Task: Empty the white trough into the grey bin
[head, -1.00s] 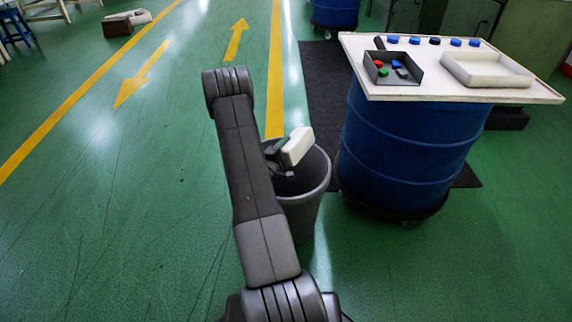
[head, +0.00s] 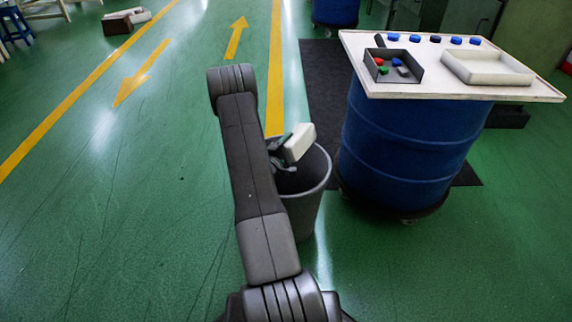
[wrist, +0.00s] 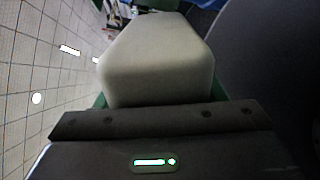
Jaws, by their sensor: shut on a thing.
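The white trough (head: 299,143) is held by my gripper (head: 281,149) above the mouth of the grey bin (head: 308,205). It is tilted, and its inside does not face the head view, so I cannot see whether anything is in it. In the wrist view the trough's pale, blocky outer side (wrist: 155,65) fills the upper middle, beyond the dark gripper body (wrist: 160,123). A dark curved surface on the right of that view looks like the bin. The bin's inside is partly hidden behind my arm and gripper.
A blue drum (head: 405,150) right of the bin carries a white board (head: 440,91). On it are a dark tray (head: 404,83) with coloured pieces, a shallow white tray (head: 490,77) and a row of mostly blue pieces (head: 456,40). Green floor (head: 110,210) on the left is clear.

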